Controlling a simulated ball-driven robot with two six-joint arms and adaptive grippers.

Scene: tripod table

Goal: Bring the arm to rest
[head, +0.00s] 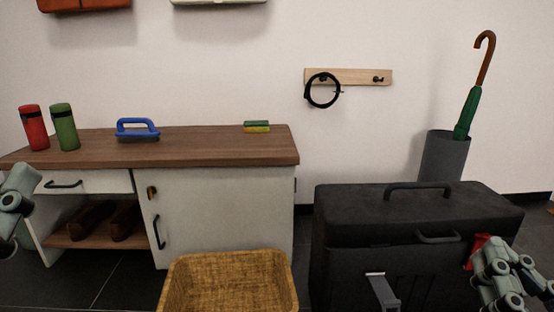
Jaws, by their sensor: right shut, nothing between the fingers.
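My right gripper (512,277) is at the lower right, in front of the right side of a large black case (345,235). Its grey fingers are shut and nothing is between them. A small red part (479,243) shows just behind it, against the case; I cannot tell whether the gripper touches it. A piece of my left arm shows at the left edge, beside the cabinet. The fingers of my left gripper are out of view.
A wicker basket (230,262) stands on the floor left of the case. A cabinet (220,205) holds red and green bottles, a blue-handled tool (137,128) and a sponge (257,127). An umbrella (467,112) stands in a grey bin (445,156) behind the case.

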